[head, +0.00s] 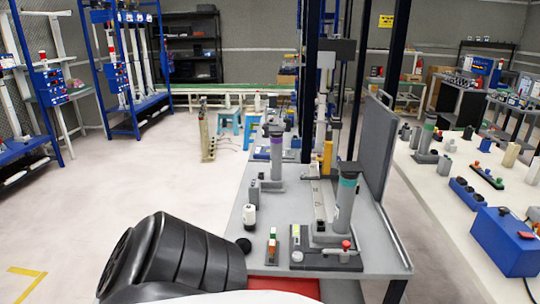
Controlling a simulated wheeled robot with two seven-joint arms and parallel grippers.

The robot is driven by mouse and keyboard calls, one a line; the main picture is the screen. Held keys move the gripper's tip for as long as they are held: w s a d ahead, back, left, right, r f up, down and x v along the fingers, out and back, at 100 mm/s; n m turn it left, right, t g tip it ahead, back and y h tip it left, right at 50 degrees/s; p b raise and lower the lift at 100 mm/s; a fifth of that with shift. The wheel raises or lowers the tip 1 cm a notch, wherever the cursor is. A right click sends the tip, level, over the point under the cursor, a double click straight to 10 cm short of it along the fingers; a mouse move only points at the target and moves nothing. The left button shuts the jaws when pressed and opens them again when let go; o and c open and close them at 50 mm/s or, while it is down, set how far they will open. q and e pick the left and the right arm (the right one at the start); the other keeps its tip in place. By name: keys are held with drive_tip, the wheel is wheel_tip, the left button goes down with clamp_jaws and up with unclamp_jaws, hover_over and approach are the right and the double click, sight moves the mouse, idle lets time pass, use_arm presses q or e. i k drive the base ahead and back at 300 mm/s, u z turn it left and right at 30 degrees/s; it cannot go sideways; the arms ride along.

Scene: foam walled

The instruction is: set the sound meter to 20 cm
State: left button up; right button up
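I cannot tell for sure which object is the sound meter, and no 20 cm mark is readable. A grey upright cylinder with a teal band (345,203) stands on a dark base at the near right of the grey bench (263,222). A red-topped fitting (346,246) sits at the front of that base. A similar cylinder with a purple band (277,158) stands farther back. A flat light strip (319,201) lies between them. Neither gripper is in view. A large black arm link of mine fills the lower left.
A grey upright panel (376,150) and dark posts border the bench at the right. A small white-bodied bottle (249,216) stands near its left edge. A white table (440,215) with a blue box (505,241) is at the right.

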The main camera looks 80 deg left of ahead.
sight(325, 172)
drive_tip(key=u, duration=1.1)
drive_tip(key=i, duration=0.5)
